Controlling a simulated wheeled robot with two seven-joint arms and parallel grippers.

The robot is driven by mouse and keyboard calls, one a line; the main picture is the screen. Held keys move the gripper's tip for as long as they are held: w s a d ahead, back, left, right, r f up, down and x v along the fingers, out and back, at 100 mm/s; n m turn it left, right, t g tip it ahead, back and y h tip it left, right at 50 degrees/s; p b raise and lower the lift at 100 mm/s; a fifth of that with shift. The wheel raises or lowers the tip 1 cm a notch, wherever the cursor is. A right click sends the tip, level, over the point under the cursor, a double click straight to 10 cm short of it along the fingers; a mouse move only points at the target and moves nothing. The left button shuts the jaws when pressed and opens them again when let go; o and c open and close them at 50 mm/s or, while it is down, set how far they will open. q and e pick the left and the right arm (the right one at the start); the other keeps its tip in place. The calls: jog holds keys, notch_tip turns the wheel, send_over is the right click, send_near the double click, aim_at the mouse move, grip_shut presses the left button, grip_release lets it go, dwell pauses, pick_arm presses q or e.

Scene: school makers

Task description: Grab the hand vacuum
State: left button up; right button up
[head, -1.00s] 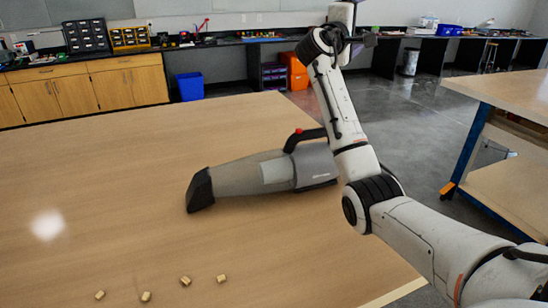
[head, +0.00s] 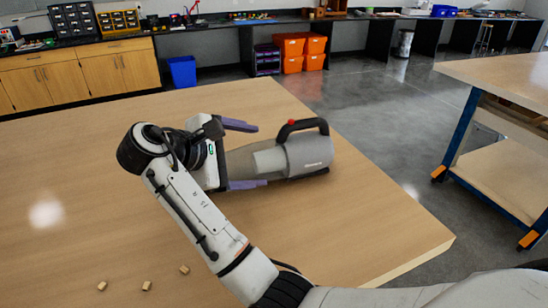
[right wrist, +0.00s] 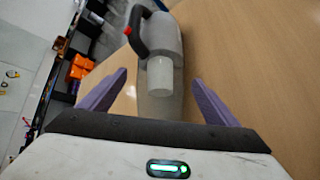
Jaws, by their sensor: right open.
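The hand vacuum (head: 308,154) lies on the wooden table, grey with a black looped handle and a red button. Its handle end points right in the head view, and its nozzle end is hidden behind my right gripper (head: 260,156). That gripper is open, with one purple finger on the far side and one on the near side of the vacuum's body. In the right wrist view the vacuum (right wrist: 164,42) runs between the two spread fingers of the gripper (right wrist: 160,78), with a gap on each side. I cannot tell whether the fingers are level with it or above. My left gripper is out of view.
The wooden table (head: 80,200) is mostly clear. Several small wooden blocks (head: 146,285) lie near its front. A second table (head: 500,80) stands to the right across a floor gap. Orange bins (head: 314,62) and a blue bin (head: 182,71) stand at the back.

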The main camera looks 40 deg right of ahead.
aim_at(271, 156)
jog(key=x, duration=0.8)
jog(key=shift+w+f+p, duration=0.2)
jog(key=shift+p, duration=0.2)
jog(key=c, duration=1.7)
jog(key=shift+w+r, duration=0.1)
jog(key=shift+r, duration=0.15)
